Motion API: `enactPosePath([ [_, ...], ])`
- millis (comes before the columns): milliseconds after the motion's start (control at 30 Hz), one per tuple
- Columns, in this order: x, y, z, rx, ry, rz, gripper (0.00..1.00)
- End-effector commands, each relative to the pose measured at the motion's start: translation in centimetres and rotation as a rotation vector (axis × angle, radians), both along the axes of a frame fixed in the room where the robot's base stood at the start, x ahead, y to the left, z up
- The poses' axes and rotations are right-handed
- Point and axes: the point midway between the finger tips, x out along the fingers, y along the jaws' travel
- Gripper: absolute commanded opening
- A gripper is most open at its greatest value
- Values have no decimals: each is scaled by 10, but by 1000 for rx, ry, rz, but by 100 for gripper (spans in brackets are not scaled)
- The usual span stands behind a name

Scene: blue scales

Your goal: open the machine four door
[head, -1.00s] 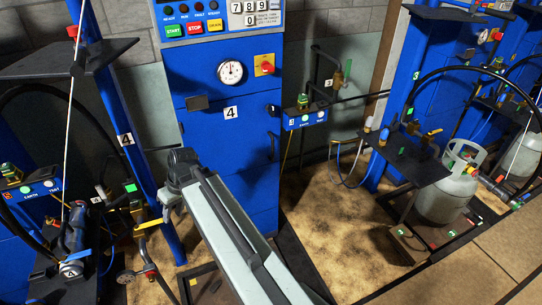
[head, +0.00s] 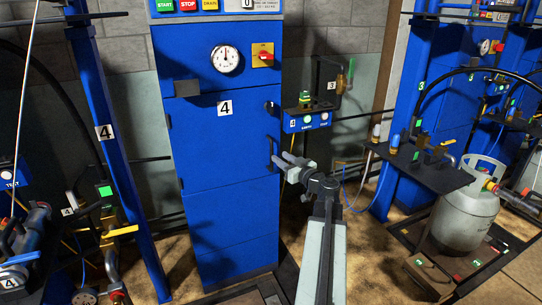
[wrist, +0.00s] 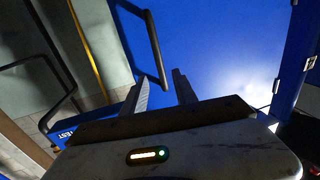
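The machine four door is the blue cabinet panel (head: 225,150) with the white "4" label, seen in the head view. It looks closed. Its dark bar handle (head: 271,153) stands at the door's right edge. In the wrist view the black handle (wrist: 151,45) slants in from the top, its lower end close to the space between the finger tips. My gripper (head: 282,163) is just right of the handle in the head view. In the wrist view its two fingers (wrist: 156,84) are apart, with nothing clamped. I cannot tell whether they touch the handle.
A dark latch or knob (head: 269,107) sits above the handle. A small blue earth/test box (head: 307,121) juts out right of the cabinet. A grey gas cylinder (head: 466,205) stands at the right. A blue post (head: 110,150) and piping flank the left.

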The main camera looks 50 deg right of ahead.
Motion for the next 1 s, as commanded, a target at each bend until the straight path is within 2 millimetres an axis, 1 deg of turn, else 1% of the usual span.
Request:
enactPosePath([
  [200, 39, -8, 0, 1, 1, 5, 34],
  [333, 61, -12, 0, 1, 1, 5, 34],
  [433, 69, -12, 0, 1, 1, 4, 34],
  [633, 69, -11, 0, 1, 1, 4, 34],
  [667, 69, -11, 0, 1, 1, 4, 29],
  [700, 69, -11, 0, 1, 1, 4, 18],
  [767, 69, -11, 0, 1, 1, 4, 1],
  [1000, 69, -11, 0, 1, 1, 4, 0],
])
